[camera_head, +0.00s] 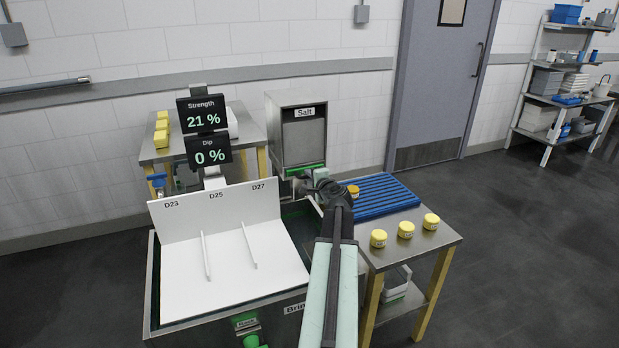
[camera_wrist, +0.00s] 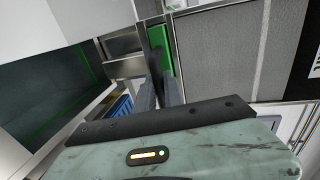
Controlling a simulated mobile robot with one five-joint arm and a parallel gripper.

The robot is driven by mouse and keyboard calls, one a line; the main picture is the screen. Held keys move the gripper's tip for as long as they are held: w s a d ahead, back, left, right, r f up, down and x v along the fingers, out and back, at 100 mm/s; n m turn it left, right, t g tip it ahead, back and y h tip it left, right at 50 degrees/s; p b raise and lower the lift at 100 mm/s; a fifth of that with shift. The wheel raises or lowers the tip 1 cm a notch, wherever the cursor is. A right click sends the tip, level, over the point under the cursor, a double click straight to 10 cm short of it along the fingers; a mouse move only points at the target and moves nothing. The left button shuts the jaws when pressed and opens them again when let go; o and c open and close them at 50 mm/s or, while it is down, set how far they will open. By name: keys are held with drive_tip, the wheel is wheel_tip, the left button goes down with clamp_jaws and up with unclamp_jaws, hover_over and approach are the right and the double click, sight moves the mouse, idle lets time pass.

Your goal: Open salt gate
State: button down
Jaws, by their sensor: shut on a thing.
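The salt hopper (camera_head: 303,138) is a grey metal box labelled "Salt" at the back, behind the brine tank. Its green gate (camera_head: 309,168) is at the hopper's lower front, and the green also shows in the wrist view (camera_wrist: 166,62). My gripper (camera_head: 303,187) is at the hopper's lower front, just below the green part. The gate's opening is hidden, and I see no salt falling.
The brine tank (camera_head: 162,327) bears a white divided board (camera_head: 190,270) in front. Displays (camera_head: 204,122) read Strength 21 % and Dip 0 %. On the right, a steel table (camera_head: 424,243) holds a blue rack (camera_head: 375,195) and several yellow-topped jars. Open floor lies further right.

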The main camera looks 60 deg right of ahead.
drive_tip(key=v, duration=0.2)
drive_tip(key=f+v, duration=0.1)
drive_tip(key=v, duration=0.2)
drive_tip(key=shift+s+a, duration=0.2)
drive_tip(key=shift+s, duration=0.15)
drive_tip(key=c, duration=1.5)
unclamp_jaws()
drive_tip(key=shift+o, duration=0.2)
